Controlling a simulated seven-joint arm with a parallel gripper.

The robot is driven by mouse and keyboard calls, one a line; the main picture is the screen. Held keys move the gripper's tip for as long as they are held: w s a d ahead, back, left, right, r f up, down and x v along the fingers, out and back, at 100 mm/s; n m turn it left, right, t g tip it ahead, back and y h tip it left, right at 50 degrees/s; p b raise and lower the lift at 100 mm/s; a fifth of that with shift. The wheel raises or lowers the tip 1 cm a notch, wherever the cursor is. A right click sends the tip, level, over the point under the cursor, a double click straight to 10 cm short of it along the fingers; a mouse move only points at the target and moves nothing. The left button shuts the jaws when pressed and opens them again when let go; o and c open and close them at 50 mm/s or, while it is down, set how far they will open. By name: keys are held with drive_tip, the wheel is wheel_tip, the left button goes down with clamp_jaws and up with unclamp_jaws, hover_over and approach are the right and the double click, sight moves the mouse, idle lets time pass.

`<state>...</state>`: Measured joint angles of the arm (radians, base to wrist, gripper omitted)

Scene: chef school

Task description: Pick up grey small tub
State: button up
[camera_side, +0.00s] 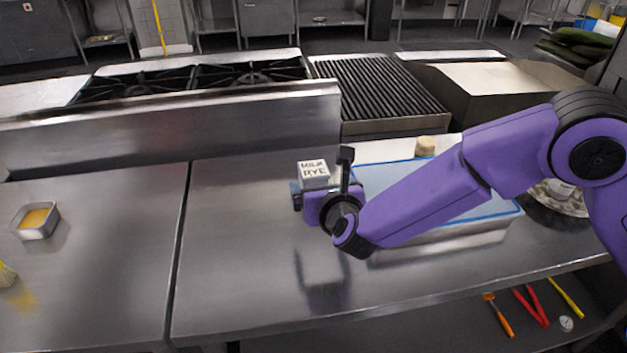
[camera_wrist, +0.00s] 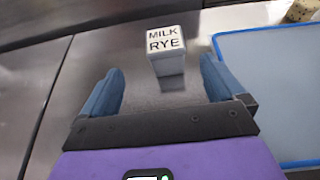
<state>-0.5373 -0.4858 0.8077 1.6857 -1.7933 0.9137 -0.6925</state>
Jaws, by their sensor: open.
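A small pale grey tub (camera_side: 314,173) has "MILK RYE" in dark letters on its top. In the side view it shows just behind my gripper (camera_side: 324,190), which hides its lower part. In the wrist view the tub (camera_wrist: 166,48) stands upright on the steel counter, ahead of my gripper (camera_wrist: 160,80) and lined up between its two blue fingers. The fingers are spread wide and hold nothing. I cannot tell exactly how far the tub is from the fingertips.
A metal container with orange contents (camera_side: 37,222) stands far left, near a brush (camera_side: 6,274). The counter (camera_side: 235,255) left of my gripper is clear.

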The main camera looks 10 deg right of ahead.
sight(314, 169)
drive_tip(key=x, duration=0.8)
drive_tip(key=shift+d+x, duration=0.15)
drive_tip(key=shift+x, duration=1.15)
drive_tip(key=shift+d+x, duration=0.2)
drive_tip(key=shift+x, duration=1.1)
drive_tip(key=shift+w+r, duration=0.1)
drive_tip(key=c, duration=1.2)
